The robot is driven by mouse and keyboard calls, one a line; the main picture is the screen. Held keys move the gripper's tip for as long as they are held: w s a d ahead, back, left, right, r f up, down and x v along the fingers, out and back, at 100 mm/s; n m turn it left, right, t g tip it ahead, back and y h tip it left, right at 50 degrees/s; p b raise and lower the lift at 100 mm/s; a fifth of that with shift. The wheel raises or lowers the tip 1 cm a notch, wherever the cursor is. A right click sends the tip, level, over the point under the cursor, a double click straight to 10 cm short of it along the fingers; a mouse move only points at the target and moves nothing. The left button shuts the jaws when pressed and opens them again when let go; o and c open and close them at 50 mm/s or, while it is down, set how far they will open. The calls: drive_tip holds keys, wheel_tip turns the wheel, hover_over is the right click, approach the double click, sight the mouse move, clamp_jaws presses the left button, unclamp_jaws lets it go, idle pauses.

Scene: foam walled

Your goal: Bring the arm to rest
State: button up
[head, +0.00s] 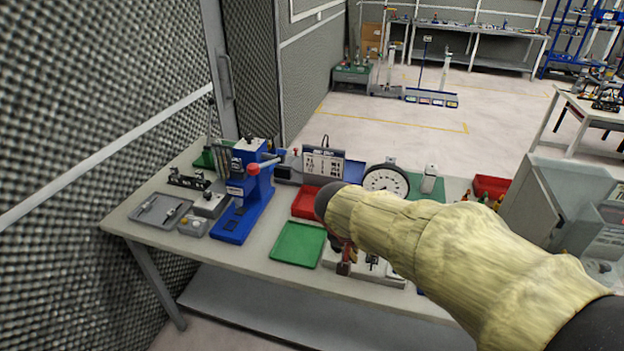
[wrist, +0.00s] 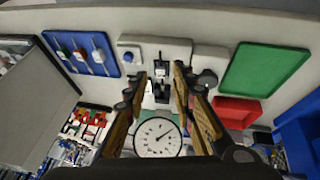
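My arm (head: 440,235), in a pale yellow sleeve, reaches from the lower right over the workbench (head: 240,262) in the head view. Its dark front end is above the middle of the bench, and my gripper is mostly hidden there. In the wrist view my gripper (wrist: 163,75) points down at the bench with its two fingers apart. Nothing is held between them. A small black device on a light base shows below, through the gap. The round dial gauge (wrist: 157,137) shows near the gripper's base in that view; in the head view it stands behind my arm (head: 386,180).
A green tray (head: 298,245), a red tray (head: 306,202) and a blue press (head: 245,190) are left of my arm. A grey tray (head: 160,211) lies at the bench's left end. A grey cabinet (head: 545,205) stands at the right. Open floor lies beyond the bench.

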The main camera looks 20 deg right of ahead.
drive_tip(key=s+a+r+n+t+y, duration=0.1)
drive_tip(key=s+a+r+n+y, duration=0.1)
drive_tip(key=s, duration=0.6)
drive_tip(key=s+a+r+n+t+y, duration=0.1)
drive_tip(key=s+a+r+n, duration=0.3)
drive_tip(key=s, duration=0.5)
drive_tip(key=a+r+y, duration=0.1)
drive_tip(key=a+r, duration=0.1)
drive_tip(key=a, duration=0.1)
drive_tip(key=shift+a+r+t+y, duration=0.25)
drive_tip(key=shift+r+t+y, duration=0.05)
drive_tip(key=shift+t, duration=0.1)
drive_tip(key=shift+o, duration=0.2)
idle(0.4)
